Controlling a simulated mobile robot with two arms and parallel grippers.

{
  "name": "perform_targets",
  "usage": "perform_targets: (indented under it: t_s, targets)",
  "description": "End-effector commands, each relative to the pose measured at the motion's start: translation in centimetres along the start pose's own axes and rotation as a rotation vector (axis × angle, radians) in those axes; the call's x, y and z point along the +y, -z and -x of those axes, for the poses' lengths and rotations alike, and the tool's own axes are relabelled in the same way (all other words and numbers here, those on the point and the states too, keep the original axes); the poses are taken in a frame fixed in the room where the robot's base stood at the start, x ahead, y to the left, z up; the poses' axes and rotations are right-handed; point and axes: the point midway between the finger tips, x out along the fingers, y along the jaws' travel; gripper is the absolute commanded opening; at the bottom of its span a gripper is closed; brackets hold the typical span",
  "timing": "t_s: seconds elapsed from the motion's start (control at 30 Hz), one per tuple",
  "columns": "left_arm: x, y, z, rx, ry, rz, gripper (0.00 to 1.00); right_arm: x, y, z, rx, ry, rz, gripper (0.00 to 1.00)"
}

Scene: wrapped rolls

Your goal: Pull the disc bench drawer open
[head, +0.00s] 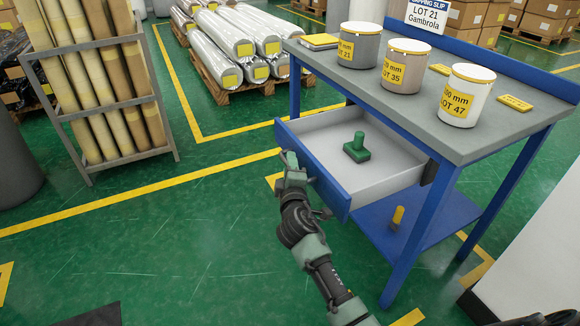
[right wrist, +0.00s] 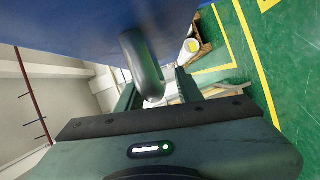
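The disc bench (head: 470,135) has a blue frame and a grey top. Its drawer (head: 330,180), with a blue front and a pale inside, stands well out from the bench. A green stamp-like object (head: 358,148) lies in it. My right gripper (head: 291,162) is at the outer side of the drawer front. In the right wrist view, the dark curved handle (right wrist: 143,65) is between the fingers of my right gripper (right wrist: 158,82). The fingers are apart, with a narrow gap on the handle's right side. My left gripper is not seen.
Labelled tubs (head: 405,65) stand on the bench top. A lower blue shelf (head: 420,235) holds a yellow-handled item. A rack of tan rolls (head: 105,95) and a pallet of silver rolls (head: 228,45) stand left and behind. Green floor left of the drawer is clear.

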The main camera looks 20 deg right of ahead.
Motion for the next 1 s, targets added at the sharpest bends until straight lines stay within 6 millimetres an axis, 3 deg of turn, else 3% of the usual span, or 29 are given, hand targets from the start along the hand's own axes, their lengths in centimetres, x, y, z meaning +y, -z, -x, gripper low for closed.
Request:
perform_targets:
  t_s: [0.17,0.3,0.6,1.0]
  targets:
    - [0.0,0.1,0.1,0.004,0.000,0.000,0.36,0.0,0.1,0.9,0.001,0.000,0.000,0.36]
    - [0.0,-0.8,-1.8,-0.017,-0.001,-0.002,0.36,0.0,0.0,3.3,0.000,0.002,0.000,0.36]
    - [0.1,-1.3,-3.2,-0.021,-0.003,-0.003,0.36,0.0,0.0,7.4,0.000,0.001,0.000,0.36]
    - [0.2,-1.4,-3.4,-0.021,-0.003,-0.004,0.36,0.0,0.0,7.8,0.000,0.000,0.000,0.36]
